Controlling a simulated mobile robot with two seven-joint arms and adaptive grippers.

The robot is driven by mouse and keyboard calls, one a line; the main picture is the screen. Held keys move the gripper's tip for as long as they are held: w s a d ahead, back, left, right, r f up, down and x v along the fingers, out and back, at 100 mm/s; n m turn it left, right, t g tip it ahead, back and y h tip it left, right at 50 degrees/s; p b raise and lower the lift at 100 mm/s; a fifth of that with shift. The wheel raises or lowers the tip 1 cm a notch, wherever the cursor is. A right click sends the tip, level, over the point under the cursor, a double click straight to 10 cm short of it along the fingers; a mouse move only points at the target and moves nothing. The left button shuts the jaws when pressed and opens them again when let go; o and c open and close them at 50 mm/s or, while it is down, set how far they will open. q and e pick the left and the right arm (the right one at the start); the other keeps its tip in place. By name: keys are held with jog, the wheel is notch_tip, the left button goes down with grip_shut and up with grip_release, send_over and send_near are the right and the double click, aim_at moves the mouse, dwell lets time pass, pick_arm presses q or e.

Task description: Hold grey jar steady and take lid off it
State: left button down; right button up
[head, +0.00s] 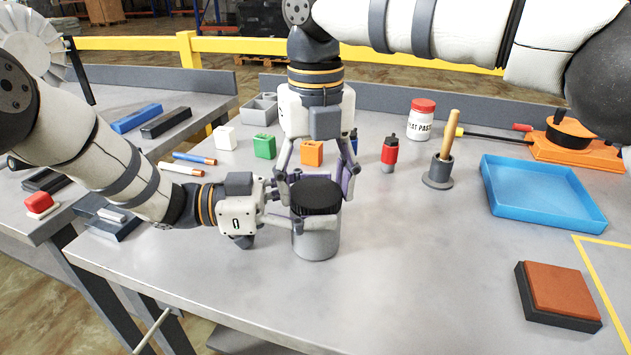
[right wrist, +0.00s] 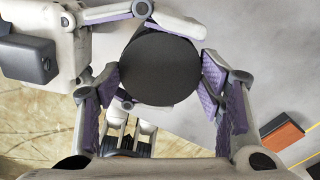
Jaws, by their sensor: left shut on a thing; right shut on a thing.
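The grey jar (head: 316,244) stands upright near the front edge of the table. Its black ribbed lid (head: 318,194) sits on top, with no gap visible. My left gripper (head: 304,212) comes in from the left and is shut around the jar just below the lid. My right gripper (head: 316,184) reaches down from above and is shut on the lid. In the right wrist view the round lid (right wrist: 160,68) lies between the purple pads of my right gripper (right wrist: 162,80), which touch its left and right sides. The lid hides the jar body there.
A white block (head: 225,138), a green block (head: 264,146) and an orange block (head: 312,153) stand behind the grippers. A red bottle (head: 389,155), a grey holder with a wooden handle (head: 439,172) and a blue tray (head: 545,205) are to the right.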

jog(key=o, duration=1.3)
jog(key=shift+c, duration=0.2)
